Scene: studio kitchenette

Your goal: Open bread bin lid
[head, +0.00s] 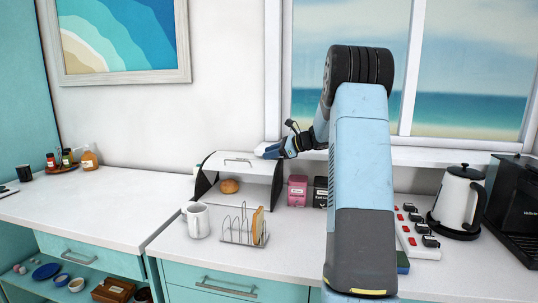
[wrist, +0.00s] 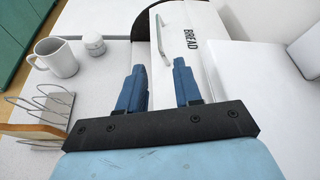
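The bread bin (head: 203,184) stands on the counter, with dark sides and a white lid (head: 241,165). The lid is raised, leaving the front open, and a bread roll (head: 230,186) shows inside. A metal handle (head: 238,160) is on the lid. My gripper (head: 266,151) is at the lid's upper right in the head view. In the wrist view, my gripper's blue fingers (wrist: 159,66) are apart with nothing held between them. The lid (wrist: 187,48), marked BREAD, lies beneath and ahead of them, and its handle (wrist: 162,40) is beyond the fingertips. Contact with the lid cannot be told.
A white mug (head: 196,221) and a wire toast rack (head: 243,228) with toast stand in front of the bin. Pink (head: 297,190) and black (head: 320,192) canisters are to its right. A kettle (head: 457,200) stands farther right. The left counter is mostly clear.

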